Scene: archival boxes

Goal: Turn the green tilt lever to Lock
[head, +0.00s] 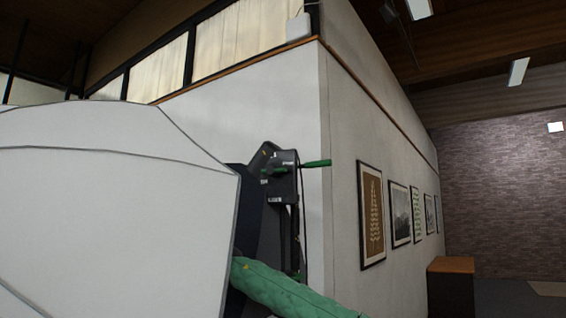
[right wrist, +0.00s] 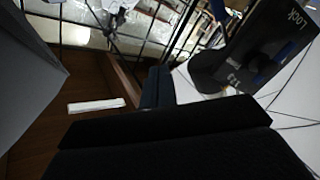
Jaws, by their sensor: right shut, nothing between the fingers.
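The green tilt lever (head: 316,163) sticks out to the right from the top of a dark bracket (head: 284,183) in the head view. A second short green part (head: 272,170) shows on the bracket's left. The small labels there are too small to read. In the right wrist view, a dark panel (right wrist: 268,45) at upper right carries the word "Lock"; no green lever can be made out there. My right gripper (right wrist: 160,128) fills the bottom of that view as dark fingers, shut and empty, apart from the panel. My left gripper is not in view.
A large white rounded shape (head: 110,200) blocks the left of the head view. A green padded piece (head: 285,290) lies below the bracket. A white wall with framed pictures (head: 371,215) stands behind. A wooden-topped cabinet (head: 451,285) is at right.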

